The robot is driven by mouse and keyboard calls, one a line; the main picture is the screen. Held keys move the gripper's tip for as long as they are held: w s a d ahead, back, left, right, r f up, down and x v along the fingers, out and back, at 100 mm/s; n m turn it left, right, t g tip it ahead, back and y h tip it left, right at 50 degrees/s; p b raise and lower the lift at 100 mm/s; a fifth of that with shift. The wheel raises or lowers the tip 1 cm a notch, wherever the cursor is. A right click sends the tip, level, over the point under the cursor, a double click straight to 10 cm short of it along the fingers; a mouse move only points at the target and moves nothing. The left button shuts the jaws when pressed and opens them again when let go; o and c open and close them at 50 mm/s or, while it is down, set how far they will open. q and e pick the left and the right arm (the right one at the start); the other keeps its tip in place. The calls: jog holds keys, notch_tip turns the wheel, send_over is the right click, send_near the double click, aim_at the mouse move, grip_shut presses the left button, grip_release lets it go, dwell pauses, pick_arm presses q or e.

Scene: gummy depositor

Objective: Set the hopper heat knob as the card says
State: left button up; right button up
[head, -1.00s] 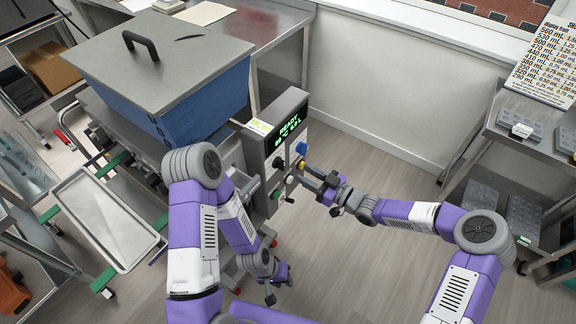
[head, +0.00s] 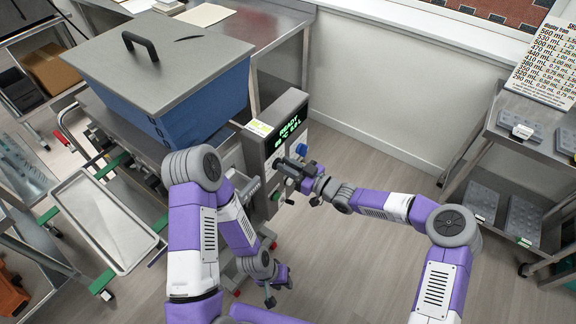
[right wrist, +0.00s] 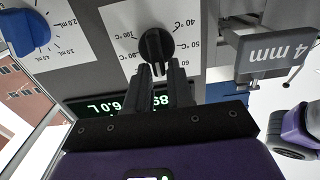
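The hopper heat knob (right wrist: 156,46) is black, on a white plate marked in °C in the right wrist view; 40, 50, 60 and 100 are legible. My right gripper (right wrist: 162,72) has its two dark fingers at the lower part of the knob, with a narrow gap between them. Whether they touch it I cannot tell. In the head view my right gripper (head: 295,168) is at the front of the control panel (head: 267,150) and hides the knob. My left gripper (head: 277,289) is open and empty, low beside the machine.
A blue knob (right wrist: 27,32) with an mL scale is left of the heat knob. A grey block marked "4 mm" (right wrist: 262,52) juts out at right. A lit green display (right wrist: 105,106) lies partly behind my fingers. A shelf (head: 500,125) holds moulds; floor between is clear.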

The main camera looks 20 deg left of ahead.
grip_shut()
